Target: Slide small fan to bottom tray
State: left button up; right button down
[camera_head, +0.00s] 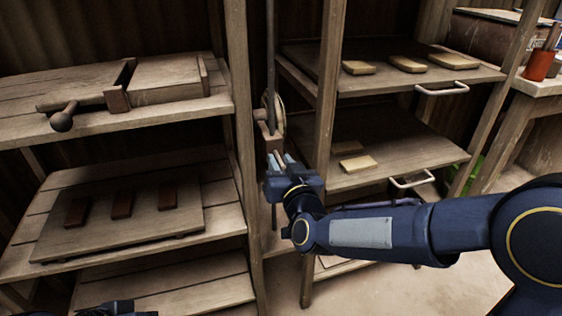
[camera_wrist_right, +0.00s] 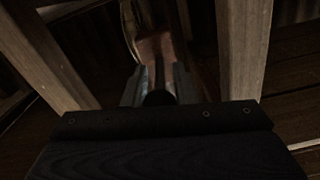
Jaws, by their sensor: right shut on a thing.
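A small round fan-like disc (camera_head: 278,116) with a brown block (camera_head: 270,140) sits on a dark upright pole (camera_head: 270,60) between the two racks. My right gripper (camera_head: 277,161) is at the lower end of this block. In the right wrist view its fingers (camera_wrist_right: 158,86) are shut on a dark, narrow part just below the reddish-brown block (camera_wrist_right: 160,45); the disc's rim (camera_wrist_right: 130,28) shows behind. The right rack has an upper tray (camera_head: 390,95) with three tan tiles and a lower tray (camera_head: 420,155) with two tiles. Part of my left gripper (camera_head: 118,308) shows at the bottom left; its fingers are unclear.
Wooden posts (camera_head: 325,100) stand close on both sides of the pole. The left rack holds a wooden press (camera_head: 155,80) above and a board (camera_head: 120,235) with three dark red tiles below. White handles (camera_head: 412,180) stick out from the trays. A red cup (camera_head: 539,64) stands at right.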

jog(key=shift+s+f, duration=0.1)
jog(key=shift+f, duration=0.35)
jog(key=c, duration=1.5)
grip_release()
jog(key=shift+o, duration=1.6)
jog(key=shift+r, duration=0.15)
jog(key=p+v, duration=0.1)
jog(key=v, duration=0.6)
jog(key=shift+s+p, duration=0.35)
jog(key=shift+p, duration=0.05)
